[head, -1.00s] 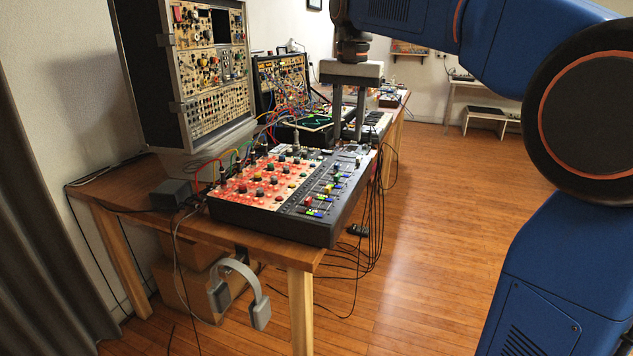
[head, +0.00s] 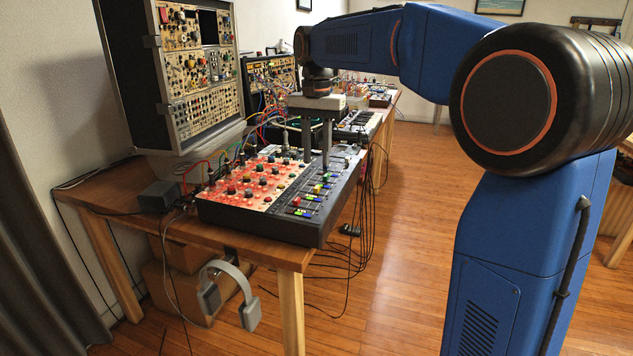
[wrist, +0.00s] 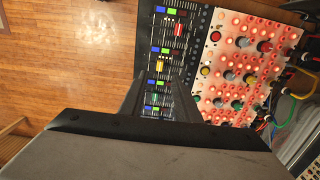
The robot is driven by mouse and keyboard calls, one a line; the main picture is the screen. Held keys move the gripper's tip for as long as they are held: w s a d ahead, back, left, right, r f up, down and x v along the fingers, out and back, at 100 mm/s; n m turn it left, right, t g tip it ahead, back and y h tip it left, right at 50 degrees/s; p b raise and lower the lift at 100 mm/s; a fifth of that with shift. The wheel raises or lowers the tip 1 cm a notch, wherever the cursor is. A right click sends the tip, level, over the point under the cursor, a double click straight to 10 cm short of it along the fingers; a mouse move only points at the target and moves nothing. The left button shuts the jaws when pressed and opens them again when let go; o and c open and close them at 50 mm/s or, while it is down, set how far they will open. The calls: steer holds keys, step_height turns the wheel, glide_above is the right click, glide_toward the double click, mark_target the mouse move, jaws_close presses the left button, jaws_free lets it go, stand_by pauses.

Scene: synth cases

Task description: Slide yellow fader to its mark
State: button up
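The mixer (head: 262,226) sits on the near end of the wooden table, with red-lit knobs on its left and a dark fader strip on its right. The yellow fader (wrist: 160,65) shows in the wrist view as a small yellow cap between a red fader and a green one. It looks tiny in the head view (head: 318,188). Small green and blue blocks lie along the strip; I cannot tell which mark belongs to the yellow fader. My gripper (head: 317,164) points down over the far part of the mixer, its two fingers apart with nothing seen between them.
A tall modular rack (head: 195,75) stands behind the mixer at left, with patch cables running near the knobs. A small grey box (head: 160,196) is left of the mixer. Headphones (head: 228,290) hang below the table edge. Open floor lies to the right.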

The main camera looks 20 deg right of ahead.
mark_target(317, 187)
step_height(317, 187, down, 8)
steer(key=shift+f, duration=0.1)
stand_by(0.4)
steer(key=shift+d, duration=0.1)
jaws_close()
